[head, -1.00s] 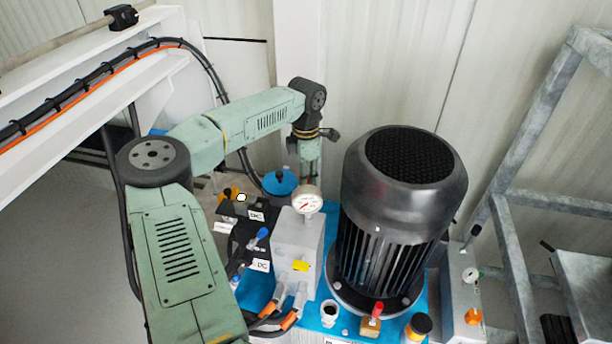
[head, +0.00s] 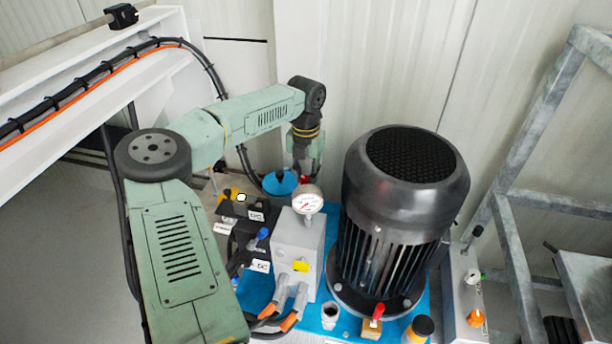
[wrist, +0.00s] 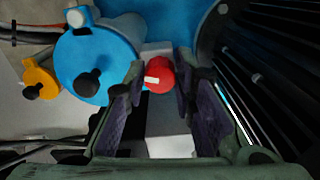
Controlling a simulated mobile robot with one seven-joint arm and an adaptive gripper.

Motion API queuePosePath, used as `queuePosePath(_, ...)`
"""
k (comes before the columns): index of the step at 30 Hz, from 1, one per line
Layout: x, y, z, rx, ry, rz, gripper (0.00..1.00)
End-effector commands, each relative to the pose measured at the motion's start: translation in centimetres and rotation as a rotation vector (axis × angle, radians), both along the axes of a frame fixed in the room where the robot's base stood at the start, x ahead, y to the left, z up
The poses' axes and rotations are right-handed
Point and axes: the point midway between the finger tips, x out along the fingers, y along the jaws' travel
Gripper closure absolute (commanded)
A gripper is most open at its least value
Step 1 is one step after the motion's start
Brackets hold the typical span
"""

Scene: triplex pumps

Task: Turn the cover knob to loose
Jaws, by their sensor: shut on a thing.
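A round red knob (wrist: 160,75) with a white mark on its face sits between my gripper's two dark finger pads in the wrist view. My gripper (wrist: 158,90) is shut on it. In the head view my gripper (head: 305,172) points down behind the pressure gauge, and a small patch of red shows at its tip; the rest of the knob is hidden there. A blue round cover (wrist: 95,55) with a black knob (wrist: 88,84) lies just left of the fingers in the wrist view. No label shows which one is the cover knob.
A large black motor (head: 400,220) stands close to the right of my gripper. A pressure gauge (head: 307,200) on a grey block (head: 298,245) is in front of it. A yellow-orange handle (wrist: 40,78) lies at the left in the wrist view.

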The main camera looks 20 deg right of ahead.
Motion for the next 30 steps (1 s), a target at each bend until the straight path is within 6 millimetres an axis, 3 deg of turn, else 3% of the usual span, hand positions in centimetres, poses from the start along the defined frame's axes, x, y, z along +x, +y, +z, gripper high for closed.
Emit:
queuePosePath(15, 0.0, 0.22, -0.08, 0.004, 0.002, 0.454, 1.0)
queuePosePath(30, -0.04, 0.25, -0.08, 0.005, 0.003, 0.65, 1.0)
